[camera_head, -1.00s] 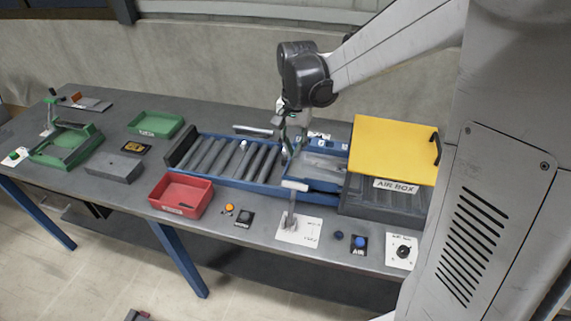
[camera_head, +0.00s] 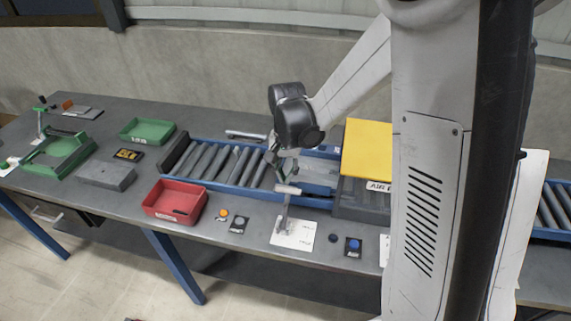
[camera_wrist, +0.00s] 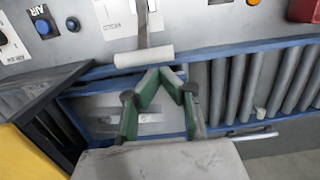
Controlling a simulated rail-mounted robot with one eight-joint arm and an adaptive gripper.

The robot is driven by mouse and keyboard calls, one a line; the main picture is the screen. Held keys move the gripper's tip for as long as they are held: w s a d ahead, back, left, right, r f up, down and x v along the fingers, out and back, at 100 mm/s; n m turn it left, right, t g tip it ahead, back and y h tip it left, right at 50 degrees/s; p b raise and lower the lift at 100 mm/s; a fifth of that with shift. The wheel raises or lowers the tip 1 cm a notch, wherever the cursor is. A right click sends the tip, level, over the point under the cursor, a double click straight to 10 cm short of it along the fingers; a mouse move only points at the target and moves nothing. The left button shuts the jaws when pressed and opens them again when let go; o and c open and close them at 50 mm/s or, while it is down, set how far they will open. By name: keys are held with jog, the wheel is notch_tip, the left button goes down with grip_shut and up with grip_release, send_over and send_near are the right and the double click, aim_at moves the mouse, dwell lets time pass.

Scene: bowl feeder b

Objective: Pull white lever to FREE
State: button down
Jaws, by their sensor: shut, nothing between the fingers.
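The white lever (camera_head: 287,189) stands up from a white printed plate (camera_head: 293,234) at the front edge of the bench, with a thick white crossbar handle on a grey shaft. The plate's lettering is too small to read. In the wrist view the handle (camera_wrist: 143,58) lies just beyond my fingertips, and the labelled plate (camera_wrist: 124,18) is behind it. My gripper (camera_head: 284,176) is above and behind the handle, over the blue-framed conveyor. In the wrist view my gripper's green-padded fingers (camera_wrist: 160,72) converge with nothing between them. A small gap to the handle seems to remain.
The blue roller conveyor (camera_head: 222,163) runs beneath my gripper. A yellow-lidded box (camera_head: 366,150) stands right of it. A red tray (camera_head: 175,201) is left of the lever. Orange (camera_head: 223,213) and blue (camera_head: 353,244) buttons flank the lever plate.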

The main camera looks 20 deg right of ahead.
jog(key=shift+f, duration=1.05)
jog(key=shift+s, duration=0.15)
